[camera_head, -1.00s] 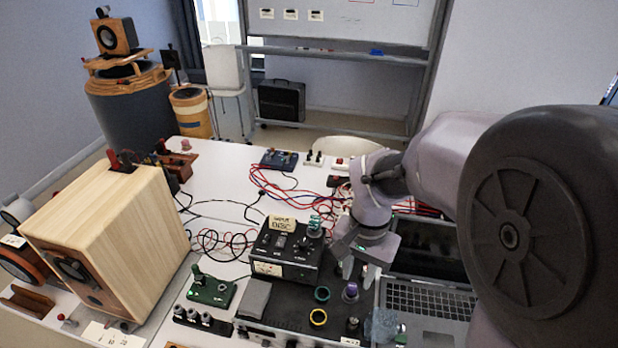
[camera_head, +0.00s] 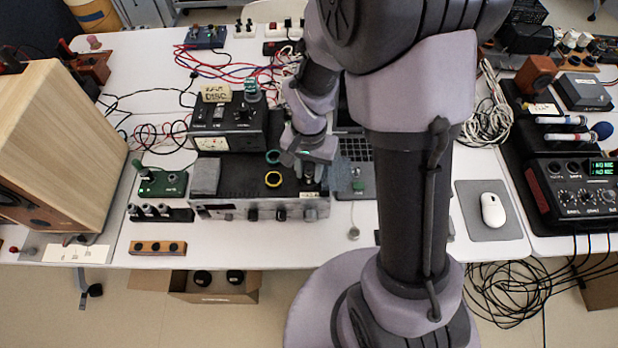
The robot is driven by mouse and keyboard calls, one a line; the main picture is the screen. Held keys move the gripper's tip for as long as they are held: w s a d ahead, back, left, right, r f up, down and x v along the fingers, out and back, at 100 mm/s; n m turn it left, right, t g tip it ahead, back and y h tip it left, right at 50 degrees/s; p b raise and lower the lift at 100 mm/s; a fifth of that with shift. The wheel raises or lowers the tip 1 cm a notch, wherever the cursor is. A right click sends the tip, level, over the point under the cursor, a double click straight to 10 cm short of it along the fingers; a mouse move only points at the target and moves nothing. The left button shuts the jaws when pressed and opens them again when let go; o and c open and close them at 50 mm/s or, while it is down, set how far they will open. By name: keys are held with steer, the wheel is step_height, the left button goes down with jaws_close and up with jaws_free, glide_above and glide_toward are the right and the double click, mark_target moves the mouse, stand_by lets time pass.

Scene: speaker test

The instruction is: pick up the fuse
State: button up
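I cannot pick out the fuse with certainty. My gripper (camera_head: 307,170) points down over the right end of a black amplifier (camera_head: 240,188). One finger shows clearly; the other is partly lost against the dark amplifier, so I cannot tell how far apart they are or whether anything is between them. A yellow ring (camera_head: 273,179) and a teal ring (camera_head: 272,157) lie on the amplifier top, left of the gripper. A small dark piece (camera_head: 308,187) stands just in front of the gripper. The purple-topped piece seen earlier is hidden now.
A black meter box (camera_head: 222,132) stands behind the amplifier. A wooden speaker (camera_head: 60,145) stands at left. A laptop (camera_head: 355,160) is close on the right, partly behind my arm. A mouse (camera_head: 493,209) lies on a pad further right. White table shows at the front right.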

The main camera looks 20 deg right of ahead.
steer(key=shift+r, duration=0.1)
jaws_close()
steer(key=shift+r, duration=0.1)
